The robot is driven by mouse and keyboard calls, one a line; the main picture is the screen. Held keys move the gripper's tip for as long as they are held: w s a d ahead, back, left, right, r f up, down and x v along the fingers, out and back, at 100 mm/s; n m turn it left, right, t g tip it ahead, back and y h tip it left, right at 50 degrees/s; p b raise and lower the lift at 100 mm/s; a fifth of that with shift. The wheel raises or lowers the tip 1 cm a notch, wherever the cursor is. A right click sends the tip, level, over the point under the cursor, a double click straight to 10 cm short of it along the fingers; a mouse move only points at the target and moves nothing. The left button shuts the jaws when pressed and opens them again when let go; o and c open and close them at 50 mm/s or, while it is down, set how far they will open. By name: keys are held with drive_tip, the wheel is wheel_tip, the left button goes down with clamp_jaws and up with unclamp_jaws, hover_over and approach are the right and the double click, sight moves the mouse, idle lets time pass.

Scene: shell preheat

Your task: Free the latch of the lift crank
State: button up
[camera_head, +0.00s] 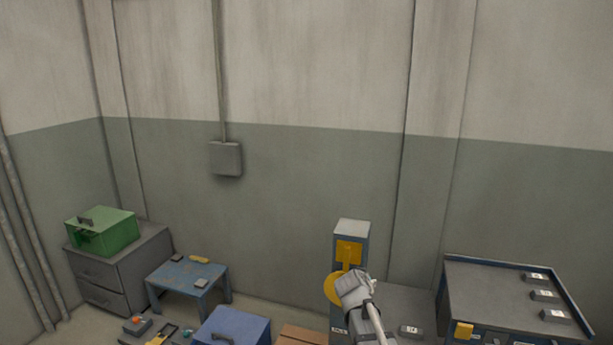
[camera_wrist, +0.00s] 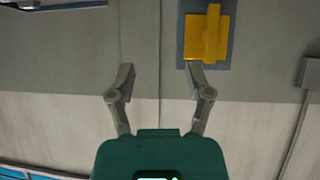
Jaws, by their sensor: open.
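A blue-grey post (camera_head: 351,228) stands against the back wall in the head view. A yellow latch plate with a raised bar (camera_head: 348,252) sits high on its front. In the wrist view the yellow latch (camera_wrist: 222,38) is at the top, right of centre, on a blue-grey face. A round yellow part (camera_head: 332,288), perhaps the crank, is lower on the post, partly hidden by my arm. My gripper (camera_wrist: 158,68) is open and empty. Its right fingertip appears over the lower edge of the latch's backing; I cannot tell if it touches.
A grey-topped blue cabinet (camera_head: 490,285) with small labelled blocks stands right. At left are a green box (camera_head: 104,232) on a grey drawer unit (camera_head: 120,270), a small blue table (camera_head: 190,272) and a blue case (camera_head: 232,325). The wall above is clear, apart from a grey box (camera_head: 226,158).

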drive_tip(key=s+f+n+g+y+b, duration=0.1)
drive_tip(key=s+f+g, duration=0.4)
drive_tip(key=s, duration=0.7)
drive_tip(key=s+f+n+g+y+b, duration=0.2)
drive_tip(key=s+f+g, duration=0.3)
drive_tip(key=s, duration=0.8)
wheel_tip(320, 180, down, 2)
drive_tip(key=shift+a+f+n+y+b, duration=0.1)
drive_tip(key=shift+a+n+y+b, duration=0.2)
drive_tip(key=shift+n+y, duration=0.35)
